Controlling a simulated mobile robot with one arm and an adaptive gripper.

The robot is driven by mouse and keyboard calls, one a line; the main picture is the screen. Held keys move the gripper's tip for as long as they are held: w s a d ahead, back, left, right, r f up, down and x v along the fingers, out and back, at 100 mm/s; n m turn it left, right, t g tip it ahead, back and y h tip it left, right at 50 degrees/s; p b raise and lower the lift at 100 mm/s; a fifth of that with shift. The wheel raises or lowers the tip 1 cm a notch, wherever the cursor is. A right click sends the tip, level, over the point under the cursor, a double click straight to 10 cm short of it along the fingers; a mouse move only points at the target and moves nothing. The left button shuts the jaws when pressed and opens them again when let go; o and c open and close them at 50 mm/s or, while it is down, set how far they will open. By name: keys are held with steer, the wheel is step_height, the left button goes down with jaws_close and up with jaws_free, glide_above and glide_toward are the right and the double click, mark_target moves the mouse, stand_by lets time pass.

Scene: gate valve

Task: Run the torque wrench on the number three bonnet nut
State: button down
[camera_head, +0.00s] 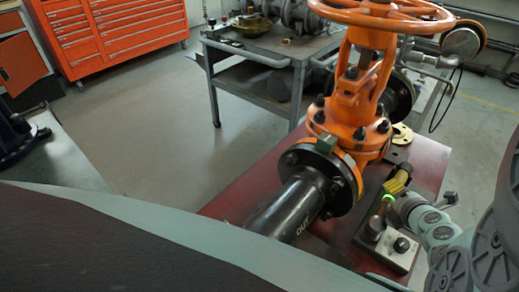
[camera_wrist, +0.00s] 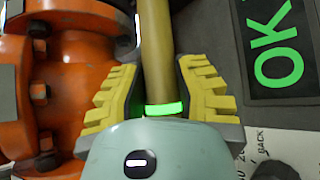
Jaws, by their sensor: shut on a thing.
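The orange gate valve (camera_head: 345,105) stands with its handwheel (camera_head: 380,12) on top and dark nuts around its bonnet flange (camera_head: 350,135). Several dark nuts (camera_wrist: 38,92) show on orange flanges at the left of the wrist view. No number marks tell which nut is number three. My gripper (camera_head: 398,183), right of the valve, has yellow ribbed fingers. In the wrist view my gripper (camera_wrist: 158,85) is shut on a brass-coloured rod (camera_wrist: 155,50), which runs up out of the picture. I cannot tell whether this rod is the torque wrench's handle; no wrench head shows.
A black outlet pipe (camera_head: 288,208) marked OUT joins the valve above a red bench top (camera_head: 238,200). A pale block with dark knobs (camera_head: 385,246) sits below my gripper. A dark panel (camera_wrist: 280,45) shows green OK letters. A grey cart (camera_head: 265,55) stands behind.

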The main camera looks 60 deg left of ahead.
steer(key=shift+a, duration=0.1)
stand_by(0.3)
steer(key=c, duration=0.7)
jaws_free()
steer(key=shift+w, duration=0.1)
steer(key=shift+c, duration=0.2)
steer(key=shift+d, duration=0.2)
steer(key=shift+v, duration=5.95)
